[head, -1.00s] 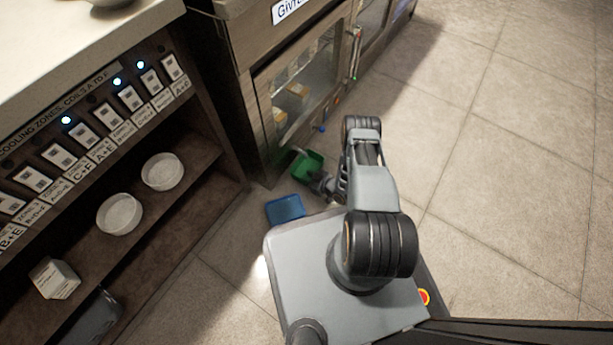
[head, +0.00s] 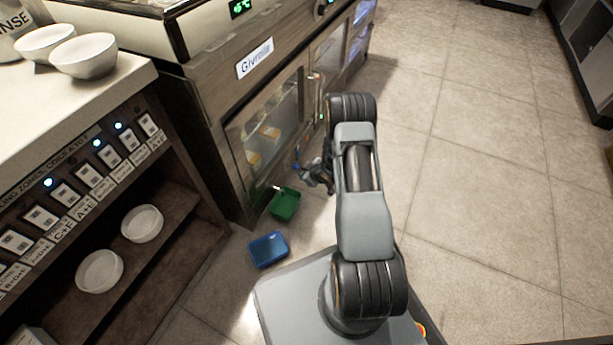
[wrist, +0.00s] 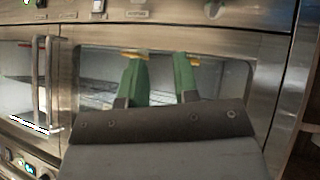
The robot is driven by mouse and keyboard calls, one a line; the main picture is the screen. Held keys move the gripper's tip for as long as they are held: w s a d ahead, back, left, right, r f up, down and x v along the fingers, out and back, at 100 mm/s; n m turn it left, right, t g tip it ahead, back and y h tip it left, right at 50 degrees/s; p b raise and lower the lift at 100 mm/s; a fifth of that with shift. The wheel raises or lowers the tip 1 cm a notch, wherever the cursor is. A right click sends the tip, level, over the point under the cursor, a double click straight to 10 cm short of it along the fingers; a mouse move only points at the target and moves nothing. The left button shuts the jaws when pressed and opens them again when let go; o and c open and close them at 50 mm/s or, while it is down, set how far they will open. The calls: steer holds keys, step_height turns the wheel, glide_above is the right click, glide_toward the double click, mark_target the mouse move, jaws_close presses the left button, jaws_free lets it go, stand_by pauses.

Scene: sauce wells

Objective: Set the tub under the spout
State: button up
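A green tub (head: 285,205) stands on the floor against the foot of the steel cabinet. A short pale spout (head: 277,188) shows at its far left edge; I cannot tell exactly how far it reaches over the tub. A blue tub (head: 269,250) sits on the floor nearer to me, apart from the green one. My gripper (head: 308,176) is up and to the right of the green tub, close to the cabinet front and partly hidden by my arm. In the wrist view its green, yellow-tipped fingers (wrist: 159,60) are apart with nothing visible between them. Neither tub shows in that view.
The cabinet (head: 195,90) has glass doors and a small blue part (head: 296,166) low on its front. A shelf unit (head: 180,215) at left holds white bowls (head: 142,223). Bowls (head: 84,55) also stand on its counter. The floor (head: 480,200) at right is clear.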

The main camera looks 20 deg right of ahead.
steer(key=s+a+r+m+g+h, duration=0.1)
steer(key=s+r+m+h, duration=0.15)
steer(key=r, duration=0.95)
steer(key=s+a+r+m+g+h, duration=0.1)
steer(key=s+r+m+g+h, duration=0.15)
steer(key=r, duration=0.95)
steer(key=s+a+r+m+g+y, duration=0.1)
steer(key=s+a+r, duration=0.3)
steer(key=s, duration=0.5)
steer(key=s+a+r+m+g+y, duration=0.1)
steer(key=s+a+r, duration=0.3)
steer(key=s, duration=0.6)
step_height(320, 180, up, 2)
steer(key=shift+s+a+m+g, duration=0.15)
steer(key=shift+m+g, duration=0.15)
steer(key=shift+g, duration=0.05)
steer(key=shift+r, duration=0.1)
step_height(320, 180, up, 41)
steer(key=t+p, duration=0.1)
steer(key=p, duration=3.8)
steer(key=shift+s+a, duration=0.15)
